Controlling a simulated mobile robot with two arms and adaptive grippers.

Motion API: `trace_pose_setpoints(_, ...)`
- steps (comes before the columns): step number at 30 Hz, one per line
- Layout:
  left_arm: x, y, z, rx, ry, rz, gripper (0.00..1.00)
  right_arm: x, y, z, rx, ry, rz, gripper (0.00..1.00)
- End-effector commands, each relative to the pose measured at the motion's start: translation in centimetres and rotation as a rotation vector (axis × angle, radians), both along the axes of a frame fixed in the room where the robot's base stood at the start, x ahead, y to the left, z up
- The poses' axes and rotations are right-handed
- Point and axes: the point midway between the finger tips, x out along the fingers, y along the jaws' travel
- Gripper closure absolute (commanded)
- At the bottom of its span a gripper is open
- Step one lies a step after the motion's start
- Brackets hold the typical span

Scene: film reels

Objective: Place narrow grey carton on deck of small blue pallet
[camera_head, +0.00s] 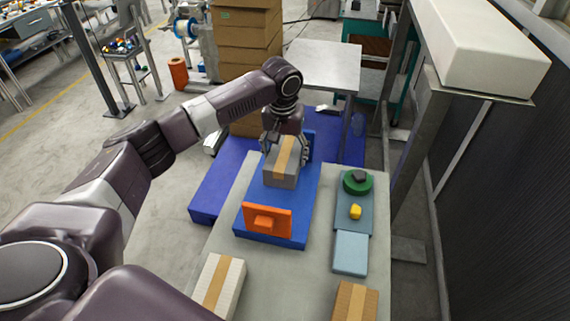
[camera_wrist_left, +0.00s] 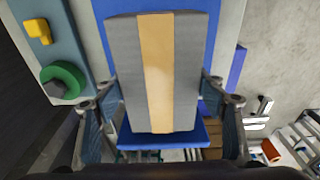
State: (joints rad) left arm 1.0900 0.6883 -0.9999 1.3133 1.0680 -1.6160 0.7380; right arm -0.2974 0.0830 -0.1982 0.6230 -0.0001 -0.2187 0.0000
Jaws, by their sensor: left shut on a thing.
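The narrow grey carton (camera_head: 284,171), with a tan tape stripe along its top, is held by my left gripper (camera_head: 286,150), which is shut on it from above. In the left wrist view the carton (camera_wrist_left: 123,70) lies between the two fingers of the gripper (camera_wrist_left: 163,104). The carton is over the far part of the small blue pallet (camera_head: 307,212), near its raised far end. I cannot tell whether its underside touches the deck. The pallet also shows around the carton in the left wrist view (camera_wrist_left: 208,132). My right gripper is not in view.
An orange bracket (camera_head: 268,211) stands at the pallet's near end. To the right is a blue-grey board (camera_head: 350,250) with a green disc (camera_head: 357,187) and a yellow piece (camera_head: 355,211). A pale taped carton (camera_head: 211,270) and a brown one (camera_head: 345,292) lie nearer on the grey table.

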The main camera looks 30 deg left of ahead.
Motion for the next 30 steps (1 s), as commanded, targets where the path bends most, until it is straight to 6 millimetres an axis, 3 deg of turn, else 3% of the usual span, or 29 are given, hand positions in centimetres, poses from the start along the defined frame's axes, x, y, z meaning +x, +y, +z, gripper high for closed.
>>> trace_pose_setpoints(10,0.0,0.0,-4.0,0.0,0.0,0.0,0.76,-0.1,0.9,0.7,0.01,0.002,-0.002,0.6)
trace_pose_setpoints(23,0.0,-0.1,-4.8,-0.001,-0.001,-0.001,0.76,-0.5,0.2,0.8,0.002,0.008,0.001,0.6)
trace_pose_setpoints(24,0.0,0.0,-4.8,0.0,0.0,-0.001,0.31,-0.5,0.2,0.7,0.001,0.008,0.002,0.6)
trace_pose_setpoints(27,0.0,0.0,-4.8,0.0,0.0,-0.001,0.2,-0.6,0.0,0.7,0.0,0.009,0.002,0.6)
trace_pose_setpoints(30,0.0,0.0,-4.8,0.0,0.0,-0.001,0.18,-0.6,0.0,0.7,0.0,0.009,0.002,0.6)
